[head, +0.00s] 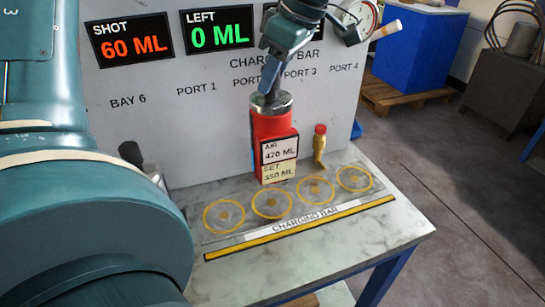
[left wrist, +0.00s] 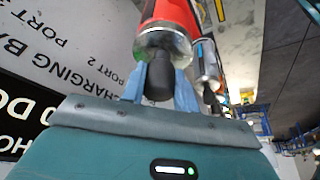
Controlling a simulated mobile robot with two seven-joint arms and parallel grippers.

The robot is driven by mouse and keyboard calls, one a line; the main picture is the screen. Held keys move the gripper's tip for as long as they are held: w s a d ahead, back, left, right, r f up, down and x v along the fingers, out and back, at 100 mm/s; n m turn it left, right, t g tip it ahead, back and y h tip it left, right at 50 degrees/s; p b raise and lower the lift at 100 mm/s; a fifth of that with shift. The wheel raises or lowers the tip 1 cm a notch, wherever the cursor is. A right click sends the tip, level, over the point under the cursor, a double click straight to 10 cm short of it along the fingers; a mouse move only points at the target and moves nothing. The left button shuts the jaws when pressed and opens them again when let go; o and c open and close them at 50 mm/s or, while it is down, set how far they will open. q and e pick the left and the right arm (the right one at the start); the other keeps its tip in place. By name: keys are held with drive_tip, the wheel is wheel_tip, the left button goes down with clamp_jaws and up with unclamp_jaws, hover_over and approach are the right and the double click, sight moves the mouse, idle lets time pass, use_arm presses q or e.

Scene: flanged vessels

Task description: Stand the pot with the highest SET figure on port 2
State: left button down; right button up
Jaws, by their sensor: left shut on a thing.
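My left gripper (head: 270,90) points down and is shut on the black knob (left wrist: 160,82) of a red pot (head: 270,126) with a metal cap. The pot is upright; its tags read AIR 470 ML and SET 350 ML. Its base shows just behind the port 2 ring (head: 272,204); I cannot tell whether it touches the bar. In the left wrist view the red pot (left wrist: 172,12) shows at the top, the fingers either side of its knob. Another pot (head: 153,170) with a black knob is mostly hidden behind my arm, its figures unseen. My right gripper is not in view.
The charging bar (head: 300,223) has a row of yellow-ringed ports, with none covered. A brass fitting with a red cap (head: 319,146) stands behind ports 3 and 4. The back panel's displays read SHOT 60 ML (head: 129,40) and LEFT 0 ML (head: 219,31). The table's front right is clear.

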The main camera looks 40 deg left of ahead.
use_arm(q)
drive_tip(key=shift+f+p, duration=0.45)
drive_tip(key=shift+f, duration=4.25)
drive_tip(key=c, duration=1.1)
unclamp_jaws()
drive_tip(key=shift+f, duration=0.15)
wheel_tip(320, 180, up, 11)
hover_over(273, 121)
drive_tip(key=w+d, duration=0.2)
drive_tip(key=w, duration=0.2)
drive_tip(key=shift+r+b, duration=0.2)
drive_tip(key=shift+b, duration=0.15)
drive_tip(key=shift+d+f, duration=0.1)
